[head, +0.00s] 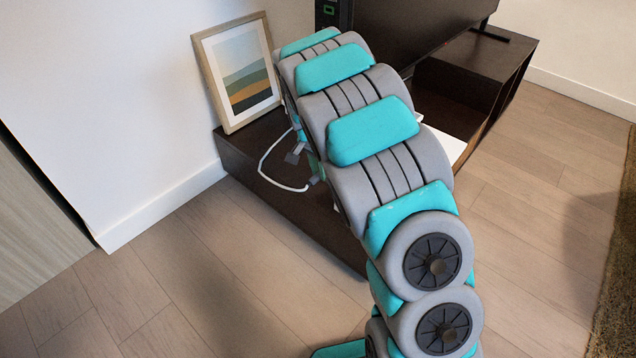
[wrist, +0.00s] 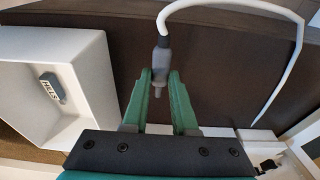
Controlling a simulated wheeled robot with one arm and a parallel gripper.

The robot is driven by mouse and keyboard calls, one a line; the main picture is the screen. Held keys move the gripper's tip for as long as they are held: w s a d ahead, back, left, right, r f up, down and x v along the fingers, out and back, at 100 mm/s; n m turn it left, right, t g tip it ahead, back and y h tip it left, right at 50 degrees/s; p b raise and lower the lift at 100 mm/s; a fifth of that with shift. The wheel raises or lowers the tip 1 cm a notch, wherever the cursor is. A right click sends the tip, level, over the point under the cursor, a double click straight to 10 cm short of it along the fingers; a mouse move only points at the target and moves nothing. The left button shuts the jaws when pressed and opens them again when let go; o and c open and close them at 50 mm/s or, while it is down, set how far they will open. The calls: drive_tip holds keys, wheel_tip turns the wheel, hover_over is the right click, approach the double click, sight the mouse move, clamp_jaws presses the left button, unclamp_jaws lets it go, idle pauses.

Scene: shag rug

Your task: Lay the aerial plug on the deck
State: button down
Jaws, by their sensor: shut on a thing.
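The aerial plug (wrist: 161,60) is a small grey plug with a metal tip on a white cable (wrist: 238,8). In the wrist view it sits between the green fingers of my gripper (wrist: 159,79), which are shut on it. Its tip points back toward the wrist. The dark brown surface of the low unit (wrist: 225,75) lies behind it; I cannot tell whether they touch. In the head view the unit (head: 290,215) stands against the wall, and the white cable (head: 263,165) loops by its left end.
A framed picture (head: 237,72) leans on the wall at the unit's left end. A dark screen (head: 420,25) stands behind my arm. In the wrist view a white open box (wrist: 88,50) holds a small labelled grey object (wrist: 51,86). Wooden floor lies clear at left.

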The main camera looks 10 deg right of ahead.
sight(318, 175)
drive_tip(key=shift+f, duration=2)
drive_tip(key=shift+f, duration=0.1)
drive_tip(key=c, duration=0.7)
unclamp_jaws()
drive_tip(key=r, duration=0.4)
drive_tip(key=s+a+r, duration=0.1)
drive_tip(key=r, duration=0.3)
drive_tip(key=r+p, duration=0.1)
drive_tip(key=r, duration=0.3)
drive_tip(key=shift+s+a+r, duration=0.1)
drive_tip(key=shift+s+a, duration=0.1)
drive_tip(key=shift+a, duration=0.15)
drive_tip(key=s+d+r+n+g+y, duration=0.1)
drive_tip(key=s+d+r+n, duration=0.3)
drive_tip(key=s, duration=1)
drive_tip(key=s+a+r+n+g, duration=0.1)
drive_tip(key=s+r+n, duration=0.3)
drive_tip(key=s, duration=1.1)
drive_tip(key=s+a+n+g, duration=0.1)
drive_tip(key=s+n, duration=0.1)
drive_tip(key=s, duration=1.1)
drive_tip(key=shift+n+y, duration=0.3)
drive_tip(key=shift+n, duration=0.1)
